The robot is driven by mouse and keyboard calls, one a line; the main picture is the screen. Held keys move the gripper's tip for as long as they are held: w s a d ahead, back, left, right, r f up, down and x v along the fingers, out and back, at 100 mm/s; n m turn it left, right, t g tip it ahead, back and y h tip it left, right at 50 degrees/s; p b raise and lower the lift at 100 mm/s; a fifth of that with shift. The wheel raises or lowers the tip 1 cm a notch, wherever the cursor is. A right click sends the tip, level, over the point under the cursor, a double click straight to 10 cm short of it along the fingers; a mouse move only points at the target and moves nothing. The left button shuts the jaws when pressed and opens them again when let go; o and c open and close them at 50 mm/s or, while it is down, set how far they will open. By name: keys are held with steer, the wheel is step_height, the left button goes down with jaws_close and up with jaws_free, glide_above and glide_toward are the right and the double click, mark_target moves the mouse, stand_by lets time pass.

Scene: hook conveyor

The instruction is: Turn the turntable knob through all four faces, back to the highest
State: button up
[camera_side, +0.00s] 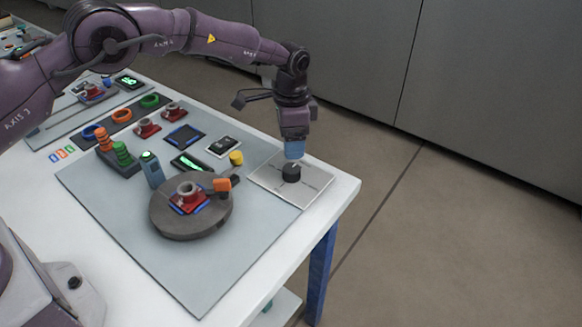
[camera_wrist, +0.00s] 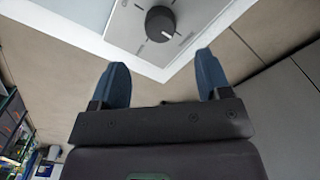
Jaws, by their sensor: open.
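The knob (camera_side: 291,172) is a dark round dial on a pale square plate (camera_side: 313,190) near the table's right corner. In the wrist view the knob (camera_wrist: 160,23) shows a white pointer line, with small marks around it on the plate (camera_wrist: 125,30). My gripper (camera_side: 294,155) hangs just above the knob in the side view. Its blue fingers (camera_wrist: 163,75) are apart and empty in the wrist view, with the knob beyond their tips. A round grey turntable (camera_side: 190,226) stands on the mat, bearing a red block with a grey ring-shaped part (camera_side: 188,190).
An orange block (camera_side: 222,185) sits at the turntable's edge. A yellow cylinder (camera_side: 236,158), a blue-grey post (camera_side: 152,170) and dark display panels (camera_side: 189,163) stand close by. The mat's front (camera_side: 200,280) is clear.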

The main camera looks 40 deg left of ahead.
mark_target(292, 168)
step_height(292, 168, down, 9)
steer(key=shift+r, duration=0.15)
steer(key=c, duration=0.9)
